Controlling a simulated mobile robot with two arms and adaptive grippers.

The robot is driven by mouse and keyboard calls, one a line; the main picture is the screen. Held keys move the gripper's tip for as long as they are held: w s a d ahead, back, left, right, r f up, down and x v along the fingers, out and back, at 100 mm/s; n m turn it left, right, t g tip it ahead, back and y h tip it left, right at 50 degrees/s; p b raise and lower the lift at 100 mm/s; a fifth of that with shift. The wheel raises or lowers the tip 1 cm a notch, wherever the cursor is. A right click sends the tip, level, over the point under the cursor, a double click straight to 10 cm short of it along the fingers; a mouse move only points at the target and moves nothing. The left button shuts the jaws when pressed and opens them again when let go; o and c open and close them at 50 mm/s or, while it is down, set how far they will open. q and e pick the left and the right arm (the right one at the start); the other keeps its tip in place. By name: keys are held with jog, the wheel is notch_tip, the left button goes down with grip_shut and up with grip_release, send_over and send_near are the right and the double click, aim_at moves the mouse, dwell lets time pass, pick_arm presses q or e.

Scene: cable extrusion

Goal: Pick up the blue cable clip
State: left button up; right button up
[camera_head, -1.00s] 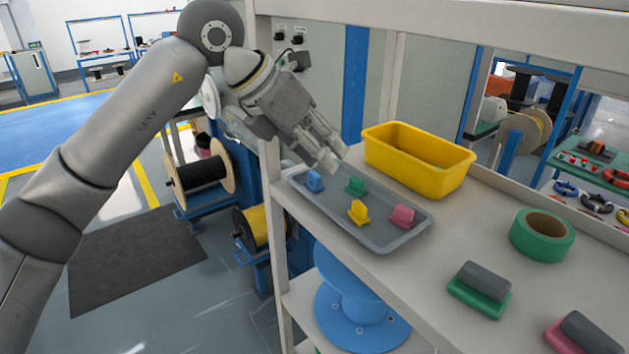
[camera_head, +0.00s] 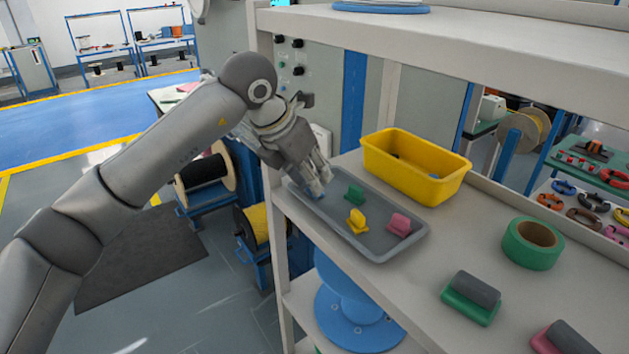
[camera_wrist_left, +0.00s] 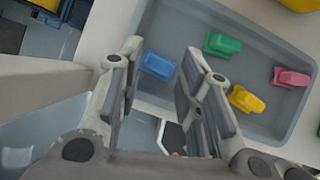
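The blue cable clip (camera_wrist_left: 157,65) lies in the grey tray (camera_head: 378,249), near the tray's left end. In the left wrist view it shows between and just beyond the two fingers of my left gripper (camera_wrist_left: 160,75), which are apart with nothing between them touching. In the head view my left gripper (camera_head: 316,188) reaches down over the left end of the tray and hides most of the blue clip. My right gripper is not in view.
Green (camera_head: 354,194), yellow (camera_head: 356,221) and pink (camera_head: 399,224) clips lie in the same tray. A yellow bin (camera_head: 430,187) stands behind it. A green tape roll (camera_head: 533,243) and a green-based grey block (camera_head: 471,297) sit to the right. A shelf post (camera_head: 272,235) is close by on the left.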

pick_arm(q)
jog(key=shift+x, duration=0.95)
jog(key=shift+c, duration=0.3)
jog(key=c, duration=0.3)
jog(key=shift+c, duration=0.2)
jog(key=shift+r, duration=0.1)
